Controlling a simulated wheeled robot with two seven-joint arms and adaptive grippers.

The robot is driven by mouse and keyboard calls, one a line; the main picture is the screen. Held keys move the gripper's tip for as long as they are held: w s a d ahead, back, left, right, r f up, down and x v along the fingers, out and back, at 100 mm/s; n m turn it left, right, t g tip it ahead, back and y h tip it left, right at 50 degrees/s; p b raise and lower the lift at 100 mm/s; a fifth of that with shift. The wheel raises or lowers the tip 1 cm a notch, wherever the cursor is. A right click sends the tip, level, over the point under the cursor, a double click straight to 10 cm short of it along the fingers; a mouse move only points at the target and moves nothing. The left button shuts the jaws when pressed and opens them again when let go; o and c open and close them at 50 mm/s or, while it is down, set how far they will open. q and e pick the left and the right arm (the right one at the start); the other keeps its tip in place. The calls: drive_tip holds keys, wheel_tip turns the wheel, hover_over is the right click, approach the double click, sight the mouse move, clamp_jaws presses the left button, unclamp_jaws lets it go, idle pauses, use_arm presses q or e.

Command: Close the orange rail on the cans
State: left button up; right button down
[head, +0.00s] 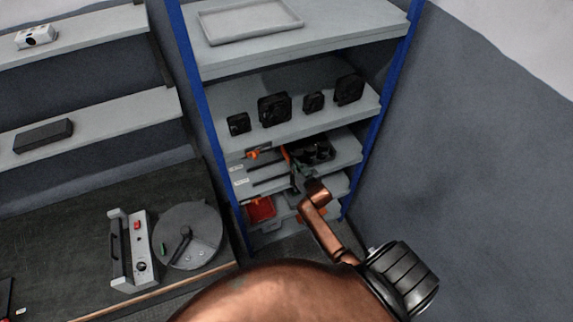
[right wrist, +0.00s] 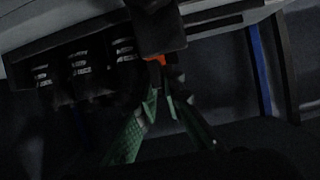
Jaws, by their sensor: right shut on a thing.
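The orange rail (head: 286,155) shows as a thin orange strip on the shelf below the black fans, just left of the cans. A small orange part of it shows in the right wrist view (right wrist: 155,60), under a dark block. The dark cans (head: 318,152) stand in a group on that shelf; several with pale markings show in the right wrist view (right wrist: 78,70). My right gripper (head: 297,180) is at the shelf's front, shut on the orange rail. Its green-padded fingers (right wrist: 162,92) converge just below the orange part, and the exact contact is dark. My left gripper is out of view.
Blue posts (head: 212,130) frame the shelf unit. Black fans (head: 274,108) stand on the shelf above. A red bin (head: 261,209) sits on the shelf below. A workbench with a round grey plate (head: 205,225) is at left. A grey wall (head: 460,150) stands right.

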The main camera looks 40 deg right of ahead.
drive_tip(key=c, duration=2.4)
unclamp_jaws()
drive_tip(key=shift+s+f, duration=0.1)
drive_tip(key=shift+o, duration=1.8)
drive_tip(key=shift+a, duration=0.1)
drive_tip(key=shift+s+a+r, duration=0.1)
drive_tip(key=shift+s+r, duration=0.15)
drive_tip(key=shift+s, duration=0.2)
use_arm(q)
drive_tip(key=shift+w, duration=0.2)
use_arm(e)
drive_tip(key=v, duration=1.1)
